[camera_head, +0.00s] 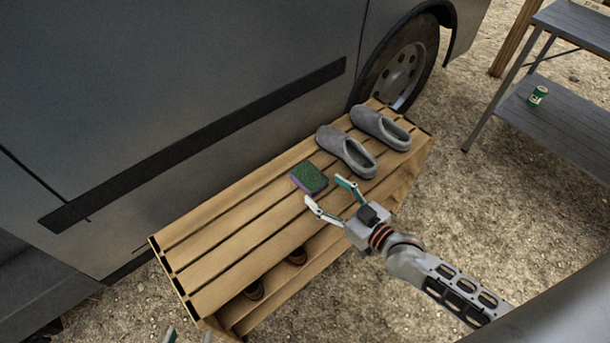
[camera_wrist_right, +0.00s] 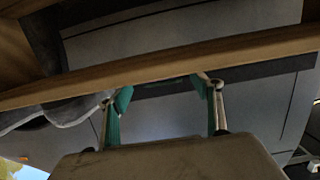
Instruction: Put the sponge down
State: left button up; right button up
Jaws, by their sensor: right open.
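The sponge (camera_head: 309,177), dark green on top with a purple side, lies flat on the slatted wooden bench (camera_head: 222,248), left of the grey slippers. My right gripper (camera_head: 324,191) is open, its two green-padded fingers apart just in front of the sponge, on the side away from the van. Only fingertip pieces of my left gripper (camera_head: 186,337) show at the bottom edge of the head view.
Grey slippers (camera_head: 346,152) stand on the bench's right part. Brown shoes (camera_head: 297,256) sit on the lower shelf. The van (camera_head: 180,90) stands behind the bench. A grey shelf unit (camera_head: 565,115) holding a green can (camera_head: 537,96) is at right. The bench's left top is clear.

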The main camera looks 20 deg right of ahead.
aim_at(310, 178)
jog(key=shift+x, duration=0.95)
jog(key=b+x, duration=0.1)
jog(key=x, duration=0.3)
jog(key=shift+a+b, duration=0.2)
jog(key=shift+b, duration=0.15)
jog(key=shift+w+a+r, duration=0.15)
jog(key=shift+w, duration=0.35)
pick_arm(q)
jog(key=shift+w+d+r, duration=0.3)
jog(key=shift+d+r, duration=0.2)
jog(key=shift+d, duration=0.25)
pick_arm(e)
jog(key=c, duration=0.9)
